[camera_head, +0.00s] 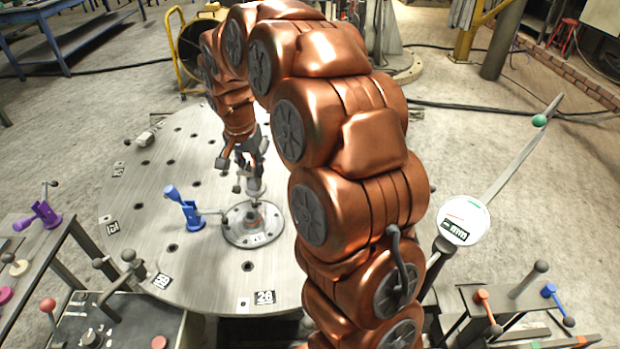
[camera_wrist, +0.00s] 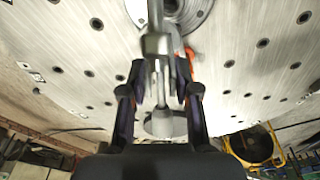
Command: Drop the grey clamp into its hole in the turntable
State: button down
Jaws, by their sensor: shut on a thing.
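My gripper (camera_head: 243,155) hangs from my copper arm over the turntable (camera_head: 185,285), near its flanged workpiece. It is shut on the grey clamp (camera_head: 254,185). In the wrist view, the two dark fingers of my gripper (camera_wrist: 158,80) flank the grey clamp (camera_wrist: 157,45), which partly covers the flange behind it. The round, dark-holed turntable also fills much of the wrist view (camera_wrist: 240,75). I cannot tell which hole is the clamp's own, nor the exact gap between clamp and turntable.
A blue clamp (camera_head: 188,210) stands left of the round flange (camera_head: 249,238), its arm reaching the rim. A small grey piece (camera_head: 145,138) lies at the turntable's far left. A purple clamp (camera_head: 42,212) stands on the left bench. My arm hides the turntable's right side.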

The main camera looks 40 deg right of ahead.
jog(key=s+d+f+m+g+b, duration=0.2)
jog(key=s+d+m+b, duration=0.3)
jog(key=s+d+m, duration=0.55)
notch_tip(320, 180, down, 6)
jog(key=w+m, duration=0.1)
jog(key=m, duration=0.3)
jog(key=shift+w+d+b, duration=0.35)
jog(key=shift+a+b, duration=0.1)
jog(key=shift+b, duration=0.55)
dwell(0.7)
jog(key=shift+f+b, duration=1.15)
jog(key=shift+f, duration=1.1)
jog(key=c, duration=1.1)
grip_release()
jog(key=shift+c, duration=0.2)
jog(key=shift+r, duration=0.15)
